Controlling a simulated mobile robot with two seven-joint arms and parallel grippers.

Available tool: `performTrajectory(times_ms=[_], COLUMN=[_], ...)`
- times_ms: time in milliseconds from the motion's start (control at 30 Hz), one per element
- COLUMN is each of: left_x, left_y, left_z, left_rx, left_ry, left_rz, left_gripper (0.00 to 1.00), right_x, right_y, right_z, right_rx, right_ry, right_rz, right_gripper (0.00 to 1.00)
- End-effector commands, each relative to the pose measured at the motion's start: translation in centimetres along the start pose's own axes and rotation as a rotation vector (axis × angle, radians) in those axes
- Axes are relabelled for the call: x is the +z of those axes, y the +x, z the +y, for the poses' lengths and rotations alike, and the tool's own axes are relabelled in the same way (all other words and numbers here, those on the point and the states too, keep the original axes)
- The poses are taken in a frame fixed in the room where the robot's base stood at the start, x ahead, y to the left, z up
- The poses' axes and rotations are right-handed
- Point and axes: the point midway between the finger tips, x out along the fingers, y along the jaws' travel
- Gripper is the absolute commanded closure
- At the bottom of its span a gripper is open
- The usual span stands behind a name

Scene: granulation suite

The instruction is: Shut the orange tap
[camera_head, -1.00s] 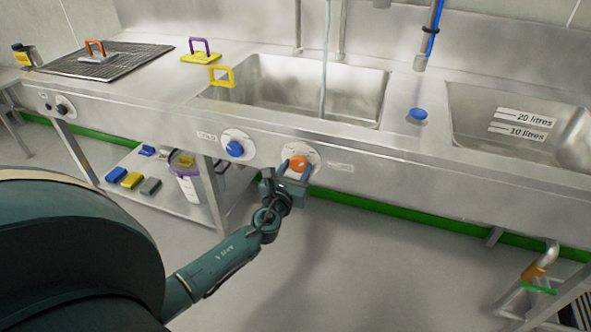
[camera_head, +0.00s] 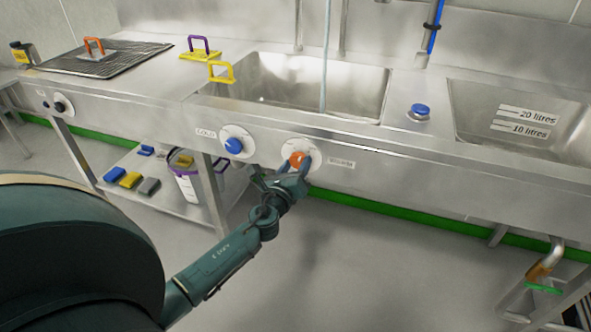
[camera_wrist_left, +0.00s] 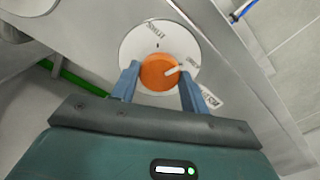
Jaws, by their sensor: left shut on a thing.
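The orange tap (camera_head: 297,159) is a round knob on a white dial plate on the sink's front panel. In the left wrist view the orange tap (camera_wrist_left: 159,72) sits between the two blue fingers of my left gripper (camera_wrist_left: 158,84), with a pale pointer mark toward its right side. The white dial plate (camera_wrist_left: 143,42) around it carries small lettering. My left gripper (camera_head: 296,168) is shut on the knob, one finger on each side. A stream of water (camera_head: 325,60) runs down into the middle basin (camera_head: 260,92). My right gripper is not in view.
A blue tap (camera_head: 234,145) marked COLD is left of the orange one. A blue knob (camera_head: 420,110) stands on the counter. Yellow-based handled tools (camera_head: 200,55) lie near the basin. A lower shelf holds a bucket (camera_head: 188,185) and coloured blocks. The floor in front is clear.

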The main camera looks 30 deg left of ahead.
Motion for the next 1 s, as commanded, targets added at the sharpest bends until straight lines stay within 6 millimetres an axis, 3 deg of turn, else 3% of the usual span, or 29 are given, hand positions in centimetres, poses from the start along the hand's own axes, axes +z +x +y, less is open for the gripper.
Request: performTrajectory(times_ms=[1000], left_x=[-0.1], left_y=[0.0], left_z=[0.1], left_rx=[0.000], left_ry=[-0.928], left_rz=[0.000], left_gripper=[0.78], right_x=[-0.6], right_y=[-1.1], right_z=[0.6], right_rx=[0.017], right_ry=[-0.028], right_rz=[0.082], right_gripper=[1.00])
